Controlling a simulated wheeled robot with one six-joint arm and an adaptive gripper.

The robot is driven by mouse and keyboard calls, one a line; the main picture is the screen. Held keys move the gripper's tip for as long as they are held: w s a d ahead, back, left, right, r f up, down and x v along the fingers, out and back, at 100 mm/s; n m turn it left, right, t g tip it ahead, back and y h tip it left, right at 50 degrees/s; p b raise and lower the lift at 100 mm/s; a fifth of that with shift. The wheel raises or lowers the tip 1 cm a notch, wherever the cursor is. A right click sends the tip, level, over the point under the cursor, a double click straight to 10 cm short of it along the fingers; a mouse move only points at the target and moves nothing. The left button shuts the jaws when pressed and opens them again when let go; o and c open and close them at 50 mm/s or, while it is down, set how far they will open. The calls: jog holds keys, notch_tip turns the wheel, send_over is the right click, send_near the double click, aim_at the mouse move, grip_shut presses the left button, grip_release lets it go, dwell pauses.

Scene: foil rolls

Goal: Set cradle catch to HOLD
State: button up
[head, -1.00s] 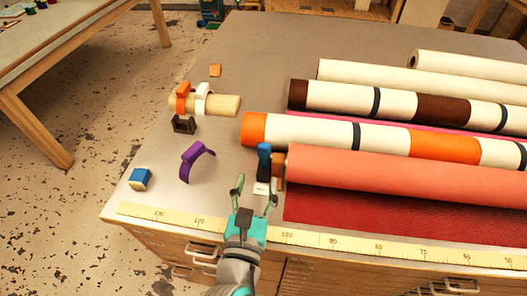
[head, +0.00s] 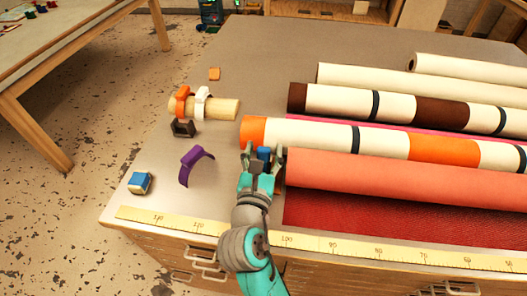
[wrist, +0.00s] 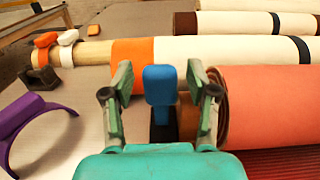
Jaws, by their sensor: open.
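The cradle catch is a blue-topped lever (wrist: 160,88) on a dark stem, upright at the left end of the coral roll (head: 390,180). A brown-orange block (wrist: 187,118) sits just right of it. My gripper (head: 264,157) is open, with its fingers on either side of the blue lever. In the wrist view, the lever stands between the two fingers with gaps on both sides. I cannot tell how deep between the fingers it is. The lever's foot and any marking there are hidden by my gripper.
An orange-ended white roll (head: 310,132) lies just behind the lever. A purple clip (head: 193,162), a dark cradle block (head: 183,128), a wooden rod with orange and white clips (head: 222,109), and a blue-and-white block (head: 140,183) are to the left. A yellow ruler (head: 340,252) runs along the front edge.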

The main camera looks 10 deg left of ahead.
grip_shut()
jog(key=shift+s+f+t, duration=0.15)
jog(key=shift+s+t, duration=0.6)
jog(key=shift+t, duration=0.45)
